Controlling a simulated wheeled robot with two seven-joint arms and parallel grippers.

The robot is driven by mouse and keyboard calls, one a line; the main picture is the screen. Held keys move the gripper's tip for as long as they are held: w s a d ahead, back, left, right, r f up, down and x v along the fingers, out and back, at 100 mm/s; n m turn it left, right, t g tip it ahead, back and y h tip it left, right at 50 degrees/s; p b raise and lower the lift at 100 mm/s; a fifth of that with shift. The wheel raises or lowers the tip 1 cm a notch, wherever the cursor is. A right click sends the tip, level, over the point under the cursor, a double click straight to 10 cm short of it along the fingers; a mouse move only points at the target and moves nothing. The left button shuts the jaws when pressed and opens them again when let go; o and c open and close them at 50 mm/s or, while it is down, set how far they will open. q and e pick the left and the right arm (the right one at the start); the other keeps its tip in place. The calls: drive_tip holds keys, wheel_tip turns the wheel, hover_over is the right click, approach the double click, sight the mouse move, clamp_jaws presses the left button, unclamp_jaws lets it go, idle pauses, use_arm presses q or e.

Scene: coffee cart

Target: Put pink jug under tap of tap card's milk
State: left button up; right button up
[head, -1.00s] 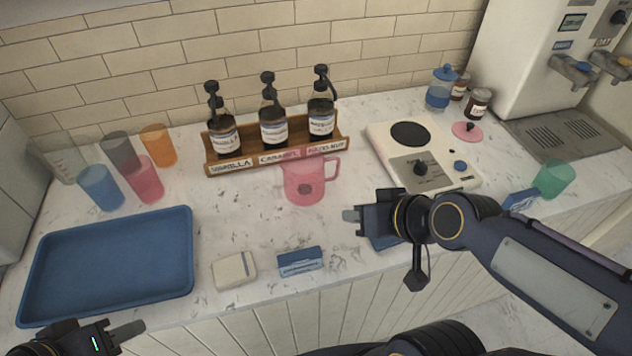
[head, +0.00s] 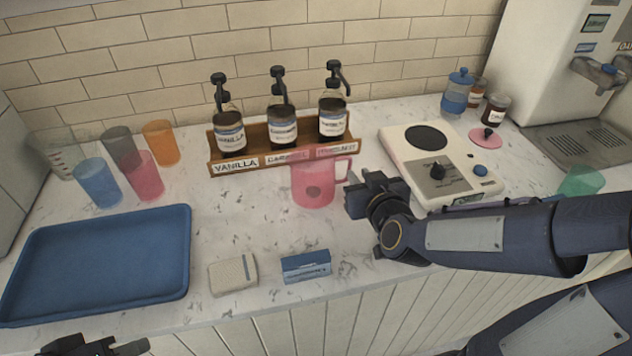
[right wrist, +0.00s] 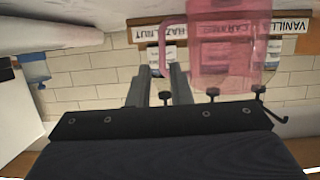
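The pink jug (head: 313,186) stands upright on the counter in front of the syrup rack, its handle to the right. My left gripper (head: 118,348) shows partly at the bottom left.
The syrup rack (head: 236,167) with three pump bottles stands close behind the jug. A hot plate unit (head: 400,150) is to its right, a green cup (head: 582,181) by the drip tray (head: 565,145). A blue tray (head: 95,265) and several cups are left.

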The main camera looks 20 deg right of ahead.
sight(350, 167)
drive_tip(key=x, duration=0.6)
drive_tip(key=shift+w+a+f, duration=0.15)
drive_tip(key=shift+w+f, duration=0.05)
drive_tip(key=shift+f, duration=0.05)
clamp_jaws()
drive_tip(key=shift+r, duration=0.1)
